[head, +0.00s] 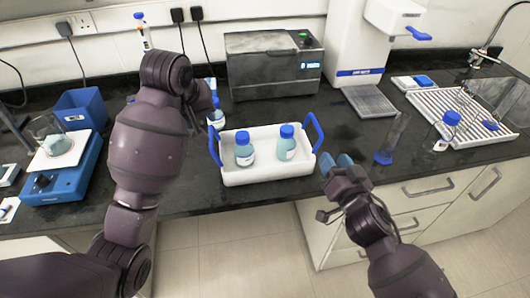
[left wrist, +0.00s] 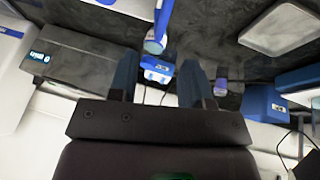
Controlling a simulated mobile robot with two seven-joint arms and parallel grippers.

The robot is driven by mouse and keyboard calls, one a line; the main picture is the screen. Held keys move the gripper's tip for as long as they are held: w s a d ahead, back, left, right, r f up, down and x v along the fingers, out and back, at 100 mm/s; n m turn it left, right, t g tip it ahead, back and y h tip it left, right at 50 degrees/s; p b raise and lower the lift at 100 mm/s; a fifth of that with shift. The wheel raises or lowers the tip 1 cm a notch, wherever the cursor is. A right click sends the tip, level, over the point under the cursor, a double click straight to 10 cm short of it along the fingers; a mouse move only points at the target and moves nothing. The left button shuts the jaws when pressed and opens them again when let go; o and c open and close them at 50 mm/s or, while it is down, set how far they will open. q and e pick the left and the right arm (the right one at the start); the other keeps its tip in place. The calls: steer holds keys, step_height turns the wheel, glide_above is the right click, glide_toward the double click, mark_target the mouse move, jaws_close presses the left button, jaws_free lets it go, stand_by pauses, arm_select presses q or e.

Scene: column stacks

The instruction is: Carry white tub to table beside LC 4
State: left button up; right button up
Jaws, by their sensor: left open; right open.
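The white tub (head: 268,175) stands on the dark bench near its front edge in the head view. It has a raised blue handle at each end and holds two blue-capped bottles (head: 287,146) of pale liquid. My left gripper is mostly hidden behind my own arm in the head view, behind and left of the tub; the left wrist view shows its fingers (left wrist: 158,82) apart, with nothing clearly held. My right gripper (head: 338,164) is open and empty, just right of the tub and apart from its right handle. I cannot read any label LC 4.
A grey machine (head: 272,70) with a lit display stands behind the tub. A blue-capped bottle (head: 216,119) stands behind its left end. A blue balance (head: 64,172) and blue box (head: 82,110) are at left. A clear cylinder (head: 391,138) and white rack (head: 462,118) are at right.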

mark_target(210, 131)
arm_select(q)
steer(key=shift+f, duration=0.1)
steer(key=x, duration=1)
steer(key=shift+w+f, duration=0.15)
steer(key=shift+f, duration=0.15)
arm_select(e)
steer(key=x, duration=1.1)
steer(key=shift+d, duration=0.1)
steer(key=shift+s, duration=0.1)
arm_select(q)
jaws_close()
arm_select(e)
jaws_close()
steer(key=shift+r, duration=0.1)
